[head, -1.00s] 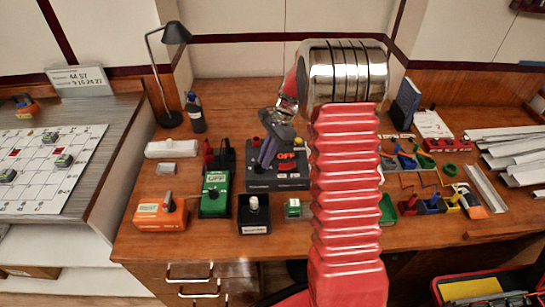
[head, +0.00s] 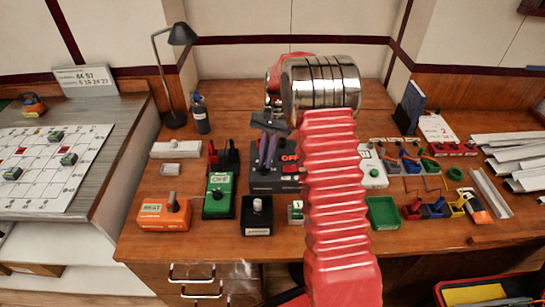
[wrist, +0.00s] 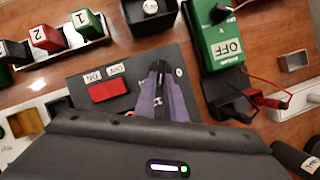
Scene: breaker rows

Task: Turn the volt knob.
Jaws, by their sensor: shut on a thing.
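A dark box (head: 275,182) with a red display stands on the wooden desk (head: 150,250), just behind the row of small boxes. It also shows in the wrist view (wrist: 95,70), with its red panel and ON and OFF labels. My gripper (head: 268,163) points down onto this box, to the left of its display. In the wrist view, my purple fingers (wrist: 160,72) are close together on the box, shut on a small dark knob. The fingers cover most of the knob, so its pointer and its angle cannot be read.
A green box marked OFF (head: 219,182), an orange box (head: 152,218) and a black box with a pale knob (head: 257,229) stand in front and to the left. Red and black leads (wrist: 262,100) lie close beside the box.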

